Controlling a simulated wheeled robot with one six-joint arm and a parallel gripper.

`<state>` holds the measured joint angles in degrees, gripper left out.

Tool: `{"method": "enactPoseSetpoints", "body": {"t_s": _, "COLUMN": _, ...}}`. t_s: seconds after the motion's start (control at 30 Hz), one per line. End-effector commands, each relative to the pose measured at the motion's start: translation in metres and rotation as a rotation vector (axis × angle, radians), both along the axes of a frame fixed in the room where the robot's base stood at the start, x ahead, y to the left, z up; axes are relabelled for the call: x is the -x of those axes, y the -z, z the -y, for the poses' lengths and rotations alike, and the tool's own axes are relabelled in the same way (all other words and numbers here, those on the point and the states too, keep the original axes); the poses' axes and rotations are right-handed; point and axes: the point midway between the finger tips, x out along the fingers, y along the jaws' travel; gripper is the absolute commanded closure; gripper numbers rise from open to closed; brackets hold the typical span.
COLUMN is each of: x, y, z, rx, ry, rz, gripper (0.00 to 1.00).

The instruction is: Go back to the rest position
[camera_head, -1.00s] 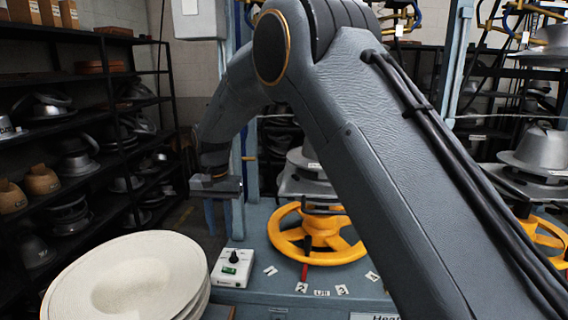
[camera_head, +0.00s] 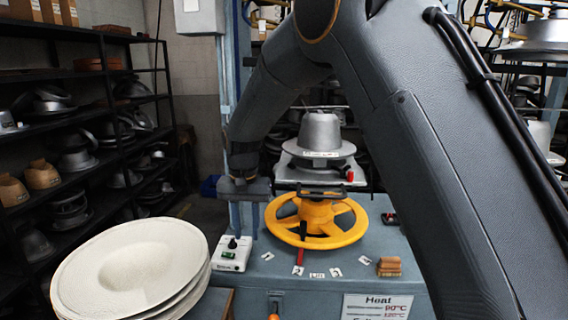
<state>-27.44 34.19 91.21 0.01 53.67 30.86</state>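My arm comes in from the right and bends down at the left of the picture. My gripper (camera_head: 244,214) hangs pointing down, left of the yellow handwheel (camera_head: 317,222) and above the control box. Its two fingers appear apart with nothing between them, though they are small and dark against the blue machine frame. The silver hat mould (camera_head: 320,133) sits on a plate of the press above the handwheel. A stack of cream felt hats (camera_head: 130,266) lies at the lower left, apart from my gripper.
A white control box (camera_head: 234,254) with a black knob stands just below my gripper. The blue press table (camera_head: 285,272) carries small white labels and a brown block (camera_head: 389,266). Dark shelves (camera_head: 95,185) with metal moulds line the left wall. A grey box (camera_head: 199,17) hangs above.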

Motion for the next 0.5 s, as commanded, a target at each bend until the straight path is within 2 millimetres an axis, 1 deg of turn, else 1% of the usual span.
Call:
{"method": "enactPoseSetpoints", "body": {"t_s": 0.03, "x": 0.002, "y": 0.004, "z": 0.017, "rx": -0.001, "ry": 0.003, "rz": 0.002, "gripper": 0.72}}
{"method": "enactPoseSetpoints", "body": {"t_s": 0.17, "x": 0.013, "y": 0.015, "z": 0.061, "rx": -0.002, "ry": -0.003, "rz": 0.009, "gripper": 0.72}}
{"method": "enactPoseSetpoints", "body": {"t_s": 0.27, "x": 0.030, "y": 0.027, "z": 0.106, "rx": -0.004, "ry": -0.008, "rz": 0.017, "gripper": 0.72}}
{"method": "enactPoseSetpoints", "body": {"t_s": 0.3, "x": 0.040, "y": 0.033, "z": 0.127, "rx": -0.004, "ry": -0.010, "rz": 0.021, "gripper": 0.72}}
{"method": "enactPoseSetpoints", "body": {"t_s": 0.37, "x": 0.058, "y": 0.044, "z": 0.159, "rx": -0.004, "ry": -0.015, "rz": 0.029, "gripper": 0.72}}
{"method": "enactPoseSetpoints", "body": {"t_s": 0.4, "x": 0.073, "y": 0.052, "z": 0.180, "rx": -0.004, "ry": -0.019, "rz": 0.035, "gripper": 0.72}}
{"method": "enactPoseSetpoints", "body": {"t_s": 0.47, "x": 0.097, "y": 0.063, "z": 0.209, "rx": -0.002, "ry": -0.027, "rz": 0.042, "gripper": 0.72}}
{"method": "enactPoseSetpoints", "body": {"t_s": 0.5, "x": 0.113, "y": 0.071, "z": 0.226, "rx": -0.002, "ry": -0.031, "rz": 0.047, "gripper": 0.72}}
